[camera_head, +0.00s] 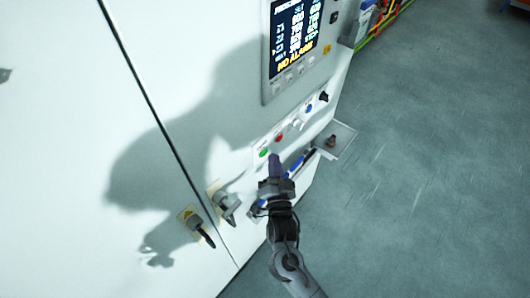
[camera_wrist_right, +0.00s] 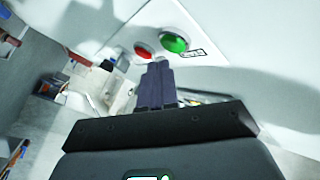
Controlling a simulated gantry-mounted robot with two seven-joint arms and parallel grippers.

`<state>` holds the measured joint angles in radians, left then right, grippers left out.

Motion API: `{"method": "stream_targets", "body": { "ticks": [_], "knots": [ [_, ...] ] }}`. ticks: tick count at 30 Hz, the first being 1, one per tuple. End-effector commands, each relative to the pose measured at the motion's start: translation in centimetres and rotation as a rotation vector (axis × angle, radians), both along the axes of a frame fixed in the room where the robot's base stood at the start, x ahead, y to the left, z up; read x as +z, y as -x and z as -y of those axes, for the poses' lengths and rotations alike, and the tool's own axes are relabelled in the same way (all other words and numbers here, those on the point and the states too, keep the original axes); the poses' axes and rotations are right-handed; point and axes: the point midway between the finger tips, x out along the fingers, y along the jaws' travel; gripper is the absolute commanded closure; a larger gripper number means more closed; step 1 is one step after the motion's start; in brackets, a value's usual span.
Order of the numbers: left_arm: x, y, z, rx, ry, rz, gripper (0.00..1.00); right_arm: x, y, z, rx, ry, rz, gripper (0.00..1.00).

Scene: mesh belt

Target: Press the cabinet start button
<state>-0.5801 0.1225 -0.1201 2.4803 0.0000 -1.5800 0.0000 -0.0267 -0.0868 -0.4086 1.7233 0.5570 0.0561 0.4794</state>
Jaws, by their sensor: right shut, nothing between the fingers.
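The cabinet (camera_head: 205,60) is white, with a row of controls on a light strip below its display. The green button (camera_head: 264,153) is at the near left end of the row, and the red button (camera_head: 279,138) is beside it. In the right wrist view the green button (camera_wrist_right: 174,42) and red button (camera_wrist_right: 143,50) both show just beyond the fingertips. My right gripper (camera_head: 273,158) is shut and empty, its tips close to the green button. I cannot tell whether they touch it. My left gripper is not in view.
The lit display (camera_head: 294,38) sits above the controls. A black knob (camera_head: 323,97) is at the row's far end. A small shelf (camera_head: 340,138) juts out below. Door handles (camera_head: 197,224) stick out at the lower left. The floor (camera_head: 430,150) at right is clear.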

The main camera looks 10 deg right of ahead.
Motion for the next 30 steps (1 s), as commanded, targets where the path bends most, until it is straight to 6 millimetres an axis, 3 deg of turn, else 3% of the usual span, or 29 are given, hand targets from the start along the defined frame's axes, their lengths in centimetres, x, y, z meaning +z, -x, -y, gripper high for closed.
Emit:
{"method": "stream_targets", "body": {
  "ticks": [30],
  "knots": [
    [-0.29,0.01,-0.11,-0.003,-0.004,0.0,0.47,-0.06,-0.61,-0.47,0.0,0.0,0.0,1.0]
  ]
}}
